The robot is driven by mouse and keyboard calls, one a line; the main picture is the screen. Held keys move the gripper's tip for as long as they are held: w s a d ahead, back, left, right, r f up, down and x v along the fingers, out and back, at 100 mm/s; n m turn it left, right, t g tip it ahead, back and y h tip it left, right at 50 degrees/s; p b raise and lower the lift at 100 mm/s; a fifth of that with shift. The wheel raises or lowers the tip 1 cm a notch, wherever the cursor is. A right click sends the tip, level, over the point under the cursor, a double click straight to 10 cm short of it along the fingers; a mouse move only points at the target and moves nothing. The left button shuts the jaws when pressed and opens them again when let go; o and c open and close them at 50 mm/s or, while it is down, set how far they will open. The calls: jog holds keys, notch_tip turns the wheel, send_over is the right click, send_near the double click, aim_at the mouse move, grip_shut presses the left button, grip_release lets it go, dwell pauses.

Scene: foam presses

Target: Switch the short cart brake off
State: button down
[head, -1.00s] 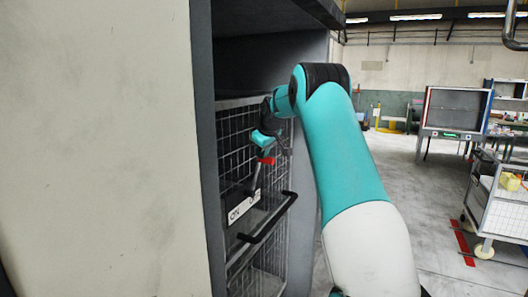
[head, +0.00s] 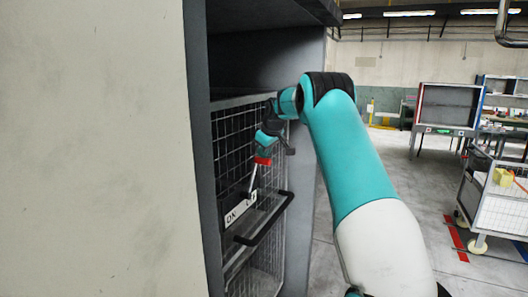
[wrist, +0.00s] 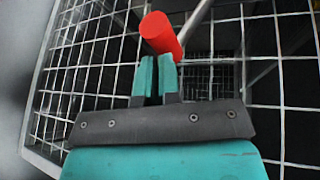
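The short cart brake is a thin metal lever (head: 251,180) with a red knob (head: 263,161) on top. It stands in front of a white plate (head: 233,214) reading ON at its left; the right-hand word is partly hidden by the lever. The lever leans slightly right at its top. My gripper (head: 264,150) is right at the red knob, seen from the side. In the wrist view, my teal fingers (wrist: 157,62) are close together with only a slim gap. The red knob (wrist: 160,33) is just beyond their tips, not between them; touching cannot be told.
The wire mesh cart (head: 228,140) stands inside a grey frame (head: 199,150), with a black handle bar (head: 265,220) below the plate. A pale wall panel (head: 95,150) fills the left. Another cart (head: 500,208) stands far right; open floor lies between.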

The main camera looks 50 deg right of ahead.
jog(key=shift+s+d+f, duration=0.1)
jog(key=shift+s+f, duration=0.1)
jog(key=shift+f, duration=0.4)
jog(key=s+d+r, duration=0.1)
jog(key=r, duration=0.5)
jog(key=s+d+r, duration=0.1)
jog(key=d+r, duration=0.1)
jog(key=r, duration=0.4)
jog(key=shift+s+r+p, duration=0.3)
jog(key=shift+p, duration=0.05)
